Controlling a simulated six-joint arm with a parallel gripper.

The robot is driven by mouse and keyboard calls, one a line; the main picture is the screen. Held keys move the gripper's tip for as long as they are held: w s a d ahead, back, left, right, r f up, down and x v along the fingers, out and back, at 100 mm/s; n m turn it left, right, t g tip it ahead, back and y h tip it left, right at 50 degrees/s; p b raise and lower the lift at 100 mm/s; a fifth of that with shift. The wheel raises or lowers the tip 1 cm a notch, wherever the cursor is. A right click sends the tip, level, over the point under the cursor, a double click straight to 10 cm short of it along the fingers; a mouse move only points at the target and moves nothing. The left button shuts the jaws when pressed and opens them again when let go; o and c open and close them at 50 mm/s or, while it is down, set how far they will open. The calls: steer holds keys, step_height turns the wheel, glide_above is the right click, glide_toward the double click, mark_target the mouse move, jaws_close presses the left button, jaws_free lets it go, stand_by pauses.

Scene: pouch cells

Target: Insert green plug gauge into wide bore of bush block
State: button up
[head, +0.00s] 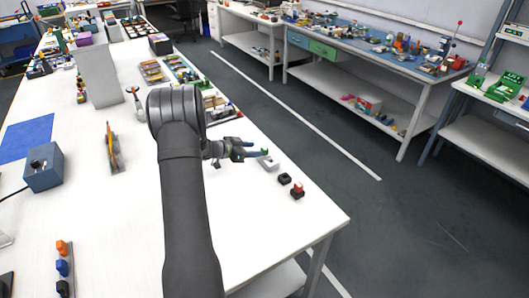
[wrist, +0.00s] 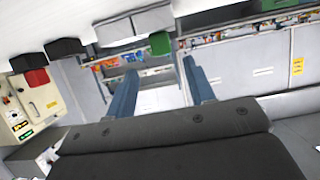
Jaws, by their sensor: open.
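The green plug gauge (head: 264,152) shows just past my fingertips in the head view. In the wrist view, which is turned roughly upside down, the green piece (wrist: 160,43) sits at one end of a light grey block (wrist: 137,23), clear of my fingers. That block (head: 270,164) also shows in the head view. I cannot tell whether it is the bush block, and no bore is visible. My gripper (head: 249,152) is open, with two blue fingers apart and nothing between them in the wrist view (wrist: 161,85).
A black block (head: 284,178) and a black block with a red piece (head: 297,188) stand in a row toward the table's near right corner. The white table (head: 230,215) is bare around them. The table edge is close on their right.

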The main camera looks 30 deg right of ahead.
mark_target(264, 148)
steer(key=x, duration=0.5)
steer(key=shift+w, duration=0.2)
steer(key=shift+r, duration=0.1)
jaws_close()
steer(key=shift+r, duration=0.65)
step_height(264, 148, up, 3)
steer(key=shift+f, duration=0.1)
steer(key=s+d+r, duration=0.4)
steer(key=s+r, duration=0.2)
steer(key=s, duration=0.4)
steer(key=w+a+f, duration=0.1)
steer(key=w+a, duration=0.3)
steer(key=w, duration=0.1)
